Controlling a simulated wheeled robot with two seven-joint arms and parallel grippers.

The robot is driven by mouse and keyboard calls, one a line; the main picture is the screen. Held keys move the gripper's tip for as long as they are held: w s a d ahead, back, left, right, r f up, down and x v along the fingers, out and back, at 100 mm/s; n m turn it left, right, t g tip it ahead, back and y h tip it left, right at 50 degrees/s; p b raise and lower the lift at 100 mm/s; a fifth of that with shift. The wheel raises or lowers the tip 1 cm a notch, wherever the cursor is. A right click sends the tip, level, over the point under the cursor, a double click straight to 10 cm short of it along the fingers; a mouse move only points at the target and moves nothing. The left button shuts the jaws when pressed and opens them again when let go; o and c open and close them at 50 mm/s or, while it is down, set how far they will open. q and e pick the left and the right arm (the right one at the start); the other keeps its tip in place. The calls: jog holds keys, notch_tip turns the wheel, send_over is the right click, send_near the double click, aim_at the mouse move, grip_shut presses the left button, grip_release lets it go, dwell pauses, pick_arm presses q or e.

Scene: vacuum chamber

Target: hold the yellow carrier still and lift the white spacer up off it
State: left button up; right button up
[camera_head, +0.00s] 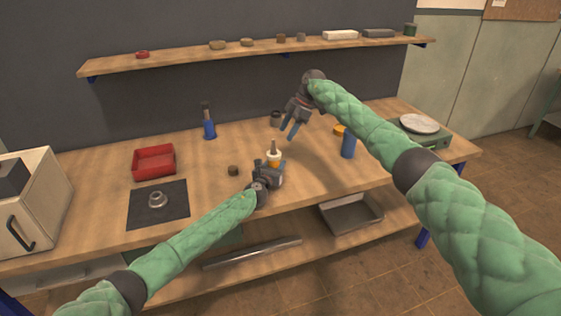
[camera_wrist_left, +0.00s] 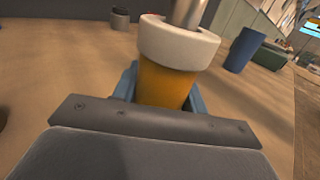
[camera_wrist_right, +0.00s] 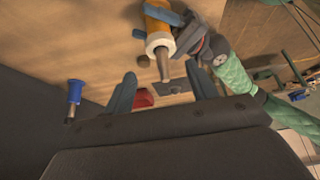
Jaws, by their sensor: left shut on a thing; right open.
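The yellow carrier (camera_wrist_left: 162,84) stands upright on the bench between the blue fingers of my left gripper (camera_head: 274,166), which is shut on it. The white spacer (camera_wrist_left: 178,42) sits as a ring around the carrier's top, with a grey metal rod rising through it. In the head view the spacer (camera_head: 273,155) shows just above the left gripper. My right gripper (camera_head: 290,131) is open and empty, up and to the right of the carrier. In the right wrist view the spacer (camera_wrist_right: 160,42) and carrier (camera_wrist_right: 158,22) lie beyond the fingertips, apart from them.
A blue cylinder (camera_head: 348,146) stands right of the carrier, with a scale (camera_head: 425,135) farther right. A small brown piece (camera_head: 233,170) lies near my left gripper. A shelf (camera_head: 180,60) runs behind.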

jog(key=o, duration=0.3)
jog(key=shift+s+f, duration=0.1)
jog(key=shift+f, duration=0.3)
jog(key=m+t+y, duration=0.4)
jog(key=m+y, duration=0.1)
jog(key=y, duration=0.3)
send_near(276, 152)
jog(key=x, duration=0.9)
jog(key=shift+w+a+f, duration=0.15)
jog(key=shift+w+f, duration=0.1)
jog(key=shift+f, duration=0.1)
jog(key=c, duration=1)
jog(key=shift+r, duration=5.1)
jog(key=shift+c, duration=0.2)
